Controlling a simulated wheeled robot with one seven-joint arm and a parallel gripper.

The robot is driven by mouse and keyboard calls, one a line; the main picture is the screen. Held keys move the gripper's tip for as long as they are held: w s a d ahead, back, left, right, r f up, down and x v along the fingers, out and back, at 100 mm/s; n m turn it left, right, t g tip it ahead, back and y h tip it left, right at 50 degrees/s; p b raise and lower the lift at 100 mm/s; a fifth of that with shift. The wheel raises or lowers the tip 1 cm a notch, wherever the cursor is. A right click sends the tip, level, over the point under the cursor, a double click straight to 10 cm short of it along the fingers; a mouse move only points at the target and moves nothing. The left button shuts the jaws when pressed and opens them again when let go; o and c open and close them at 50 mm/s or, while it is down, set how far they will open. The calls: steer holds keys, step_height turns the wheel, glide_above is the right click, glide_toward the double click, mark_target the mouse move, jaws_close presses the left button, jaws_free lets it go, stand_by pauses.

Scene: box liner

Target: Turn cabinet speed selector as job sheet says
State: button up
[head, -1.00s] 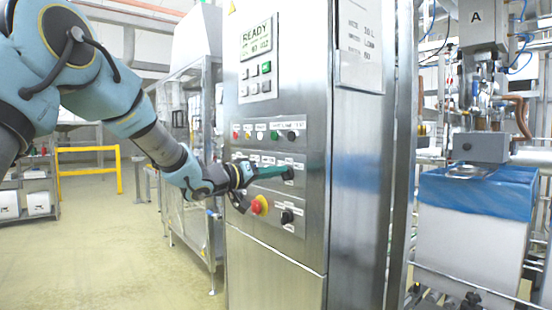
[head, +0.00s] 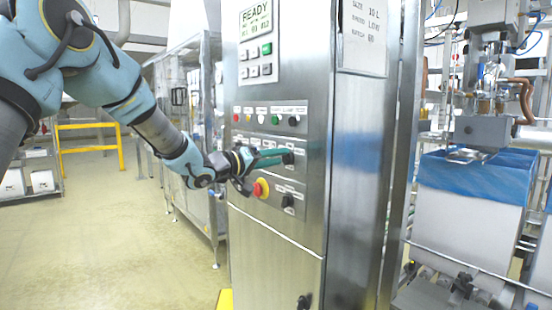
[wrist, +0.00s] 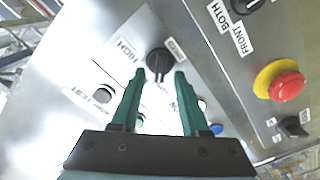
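The cabinet (head: 270,215) is a steel control cabinet with rows of buttons and knobs. In the wrist view a black selector knob (wrist: 158,62) lies between and just beyond the tips of my gripper (wrist: 160,76). Its left label reads HIGH (wrist: 126,50); the other labels near it are partly hidden or unreadable. My gripper's two green fingers are apart, with a clear gap between them. In the head view my gripper (head: 275,157) reaches the knob (head: 288,158) from the left; contact cannot be told. The job sheet (head: 366,35) seems to read size 10 L, speed LOW.
A red emergency button with yellow collar (head: 261,188) sits just below my gripper. Another black selector (head: 287,201) is beside it, and a button row (head: 268,119) is above. A READY display (head: 256,20) is higher up. Open floor (head: 110,240) lies left.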

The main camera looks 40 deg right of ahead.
steer(key=shift+a, duration=0.1)
steer(key=a+b, duration=0.3)
steer(key=a, duration=0.7)
steer(key=shift+w+a, duration=0.3)
steer(key=shift+w, duration=0.1)
steer(key=w+a+f+n+t+y, duration=0.3)
steer(key=w+a+f+t+y, duration=0.3)
steer(key=w+a, duration=0.4)
steer(key=w+a+f+n+t+y, duration=0.2)
steer(key=a+f+y, duration=0.15)
steer(key=a, duration=0.45)
steer(key=w+a+f+n+t+y, duration=0.15)
steer(key=a+f, duration=0.25)
steer(key=a, duration=0.4)
steer(key=s+a+f+n+g+y, duration=0.1)
steer(key=s+a+f+y, duration=0.2)
steer(key=a, duration=0.5)
steer(key=s+a+f+g+y, duration=0.2)
steer(key=s+a+f+y, duration=0.15)
steer(key=a, duration=0.35)
steer(key=s+a+f+g, duration=0.3)
steer(key=s+a, duration=0.3)
steer(key=s, duration=0.5)
steer(key=shift+a+f+n+g, duration=0.35)
steer(key=shift+g, duration=0.1)
